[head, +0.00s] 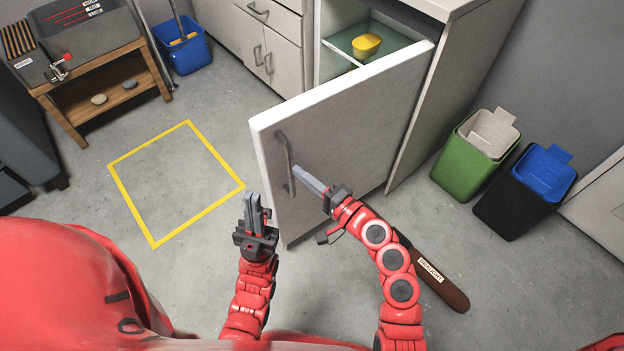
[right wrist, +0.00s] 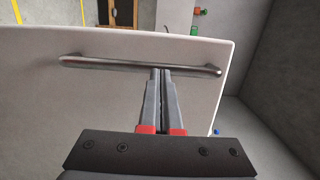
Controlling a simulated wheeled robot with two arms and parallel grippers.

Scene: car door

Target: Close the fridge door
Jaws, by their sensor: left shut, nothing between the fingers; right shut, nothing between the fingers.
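The fridge door (head: 345,135) stands open in the head view, swung out from the white fridge cabinet (head: 435,100). Its metal handle (head: 287,163) is on the outer face near the free edge. A glass shelf inside holds a yellow bowl (head: 366,45). My right gripper (head: 301,176) is shut, its fingertips at the handle. In the right wrist view the shut fingers (right wrist: 160,75) reach the handle bar (right wrist: 130,64) near its right part; I cannot tell whether they touch it. My left gripper (head: 253,201) is shut and empty, pointing up, left of the door's lower corner.
A yellow floor square (head: 180,124) lies left of the door on clear floor. A green bin (head: 474,160) and a black bin with blue lining (head: 520,198) stand right of the fridge. A brown draught strip (head: 436,275) lies on the floor by my right arm.

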